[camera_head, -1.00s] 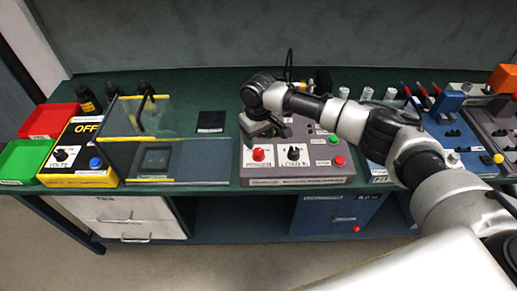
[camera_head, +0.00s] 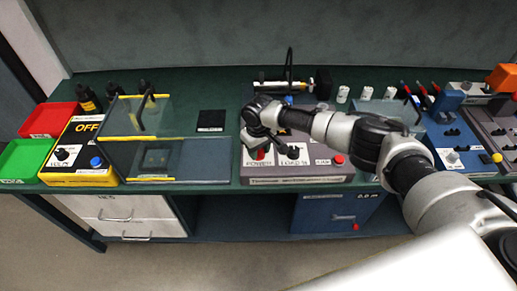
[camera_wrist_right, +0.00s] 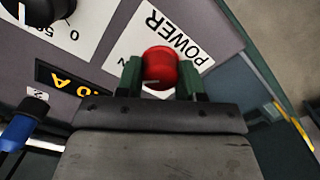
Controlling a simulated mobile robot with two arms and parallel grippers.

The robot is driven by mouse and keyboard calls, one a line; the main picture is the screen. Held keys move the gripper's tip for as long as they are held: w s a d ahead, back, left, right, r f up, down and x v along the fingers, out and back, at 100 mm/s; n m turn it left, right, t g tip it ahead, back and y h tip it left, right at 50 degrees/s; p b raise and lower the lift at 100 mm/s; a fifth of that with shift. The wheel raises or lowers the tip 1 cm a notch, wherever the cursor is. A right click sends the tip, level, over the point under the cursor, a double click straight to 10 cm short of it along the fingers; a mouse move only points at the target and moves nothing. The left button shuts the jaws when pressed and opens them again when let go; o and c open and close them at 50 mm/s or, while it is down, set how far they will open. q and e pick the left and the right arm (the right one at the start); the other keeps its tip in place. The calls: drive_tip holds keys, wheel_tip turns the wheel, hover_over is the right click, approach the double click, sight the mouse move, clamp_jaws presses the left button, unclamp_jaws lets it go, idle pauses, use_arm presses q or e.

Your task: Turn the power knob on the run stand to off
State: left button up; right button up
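The run stand (camera_head: 330,179) is a grey panel box in the middle of the bench. Its red power knob (camera_wrist_right: 159,67) sits by the POWER label (camera_wrist_right: 172,37) in the right wrist view, with a short white mark on it. My right gripper (camera_wrist_right: 160,78) is over the knob, one green finger on each side, close against its edges. I cannot tell whether the fingers press on it. In the head view the right gripper (camera_head: 257,148) partly hides the knob. An amber display (camera_wrist_right: 70,82) is lit beside it. My left gripper is out of view.
A black load knob (camera_head: 293,151) and a red button (camera_head: 339,159) are right of the gripper on the panel. A clear-walled box (camera_head: 165,178) stands to the left. A blue-handled part (camera_wrist_right: 22,130) shows at the wrist view's left edge.

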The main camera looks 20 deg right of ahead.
drive_tip(key=shift+c, duration=0.9)
drive_tip(key=shift+n, duration=0.3)
drive_tip(key=n, duration=0.3)
drive_tip(key=shift+n, duration=0.3)
drive_tip(key=n, duration=0.4)
drive_tip(key=shift+n, duration=0.3)
drive_tip(key=n, duration=0.4)
drive_tip(key=shift+r+n+b, duration=0.1)
drive_tip(key=shift+n+b, duration=0.3)
drive_tip(key=shift+n, duration=2.1)
drive_tip(key=o, duration=0.9)
